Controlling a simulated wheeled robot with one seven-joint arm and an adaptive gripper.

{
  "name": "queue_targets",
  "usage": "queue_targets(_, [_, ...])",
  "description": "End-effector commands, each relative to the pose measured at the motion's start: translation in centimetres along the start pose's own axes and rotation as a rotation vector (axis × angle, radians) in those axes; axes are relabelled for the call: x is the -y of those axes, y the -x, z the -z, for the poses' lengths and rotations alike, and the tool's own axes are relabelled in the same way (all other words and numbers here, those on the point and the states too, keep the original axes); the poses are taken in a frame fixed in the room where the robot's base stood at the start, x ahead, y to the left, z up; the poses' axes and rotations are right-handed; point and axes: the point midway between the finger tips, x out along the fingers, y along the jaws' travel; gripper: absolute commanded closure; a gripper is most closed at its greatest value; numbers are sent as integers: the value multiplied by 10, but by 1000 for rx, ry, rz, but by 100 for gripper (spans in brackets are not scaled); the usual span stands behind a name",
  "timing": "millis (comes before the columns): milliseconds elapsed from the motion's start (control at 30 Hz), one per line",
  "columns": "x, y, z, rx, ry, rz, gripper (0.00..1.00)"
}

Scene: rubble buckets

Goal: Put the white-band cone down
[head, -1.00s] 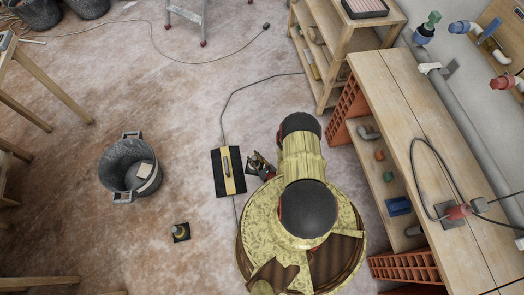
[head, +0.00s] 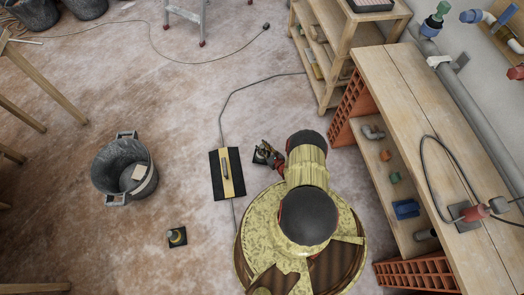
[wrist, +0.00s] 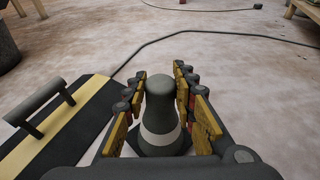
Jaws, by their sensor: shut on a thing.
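The white-band cone (wrist: 158,115) is dark grey with a pale band low on its body. It stands upright between the two fingers of my gripper (wrist: 160,98) in the wrist view. My gripper is shut on it. In the head view, my gripper (head: 271,155) is low near the floor, just right of a black board with a yellow stripe. The cone's dark base (head: 260,157) shows beside the fingers there. I cannot tell whether the base touches the floor.
The black board (head: 216,180) with a handle lies close left of my gripper. A grey bucket (head: 109,184) stands at left. A cable (head: 222,108) crosses the floor. A wooden workbench (head: 420,130) stands at right.

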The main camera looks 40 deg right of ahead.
Motion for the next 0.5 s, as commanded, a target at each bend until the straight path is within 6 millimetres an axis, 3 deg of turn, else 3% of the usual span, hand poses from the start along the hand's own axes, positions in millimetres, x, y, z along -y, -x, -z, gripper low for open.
queue_targets(33, [-3, -2, 15, -3, -3, -2, 100])
queue_targets(100, [-3, -4, 23, -3, -3, -2, 100])
queue_targets(433, [-3, -6, 25, -3, -3, -1, 100])
queue_targets(467, [-3, -6, 26, -4, -3, -1, 73])
queue_targets(500, [-3, -6, 25, -4, -3, -1, 71])
